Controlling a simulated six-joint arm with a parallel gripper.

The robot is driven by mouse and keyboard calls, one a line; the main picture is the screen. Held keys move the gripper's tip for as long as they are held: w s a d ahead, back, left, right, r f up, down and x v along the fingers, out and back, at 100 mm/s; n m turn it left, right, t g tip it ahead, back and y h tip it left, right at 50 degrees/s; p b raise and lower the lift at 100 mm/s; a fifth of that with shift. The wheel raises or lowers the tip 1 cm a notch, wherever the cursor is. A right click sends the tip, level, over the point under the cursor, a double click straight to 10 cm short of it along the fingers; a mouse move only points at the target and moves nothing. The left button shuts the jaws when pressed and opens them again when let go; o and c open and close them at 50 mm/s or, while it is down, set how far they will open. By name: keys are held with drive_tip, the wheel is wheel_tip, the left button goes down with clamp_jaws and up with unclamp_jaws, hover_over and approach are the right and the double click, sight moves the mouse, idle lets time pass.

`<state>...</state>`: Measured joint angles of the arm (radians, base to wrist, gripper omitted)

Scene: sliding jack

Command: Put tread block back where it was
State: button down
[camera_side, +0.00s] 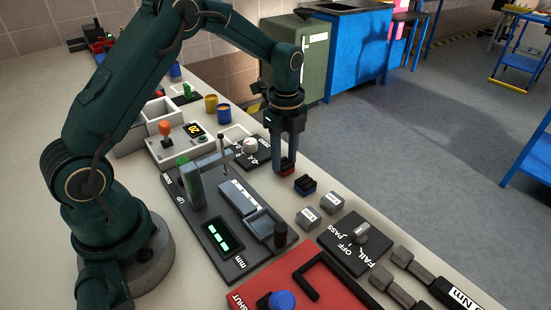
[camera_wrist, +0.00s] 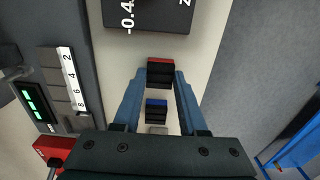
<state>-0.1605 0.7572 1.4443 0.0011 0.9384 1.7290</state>
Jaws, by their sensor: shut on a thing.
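A black tread block with a red layer (camera_side: 287,168) sits between the fingertips of my gripper (camera_side: 286,160), at the table's right edge zone. In the wrist view the red and black tread block (camera_wrist: 160,73) lies between the two blue fingers of my gripper (camera_wrist: 160,78), which are shut on it. It is low, at or just above the table; I cannot tell if it touches. A similar black block with a blue layer (camera_side: 305,186) stands close by on the table, apart from the held one. It also shows in the wrist view (camera_wrist: 156,108).
Two grey labelled blocks (camera_side: 307,218) stand beyond the blue one. The dark gauge panel (camera_side: 225,225) with slider and display lies left of my gripper. A black knob plate (camera_side: 250,152) is close behind. A PASS/FAIL switch plate (camera_side: 355,245) and red plate (camera_side: 310,290) lie nearer.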

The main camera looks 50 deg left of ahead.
sight(285, 162)
drive_tip(key=shift+c, duration=2.3)
unclamp_jaws()
drive_tip(key=shift+f, duration=0.15)
drive_tip(key=s+d+r+n+t, duration=0.1)
drive_tip(key=s+r+n, duration=0.1)
drive_tip(key=r, duration=0.6)
drive_tip(key=s+d+r+n, duration=0.1)
drive_tip(key=s+r+n, duration=0.1)
drive_tip(key=r, duration=0.6)
drive_tip(key=s+d+n+t, duration=0.1)
drive_tip(key=s+n+t, duration=0.1)
drive_tip(key=s+n, duration=0.5)
drive_tip(key=s+d+f+n+t, duration=0.1)
drive_tip(key=s+d+n+t, duration=0.1)
drive_tip(key=s+n, duration=0.5)
drive_tip(key=shift+s+d+f+t, duration=0.25)
drive_tip(key=shift+s+d+t, duration=0.05)
drive_tip(key=shift+s, duration=0.05)
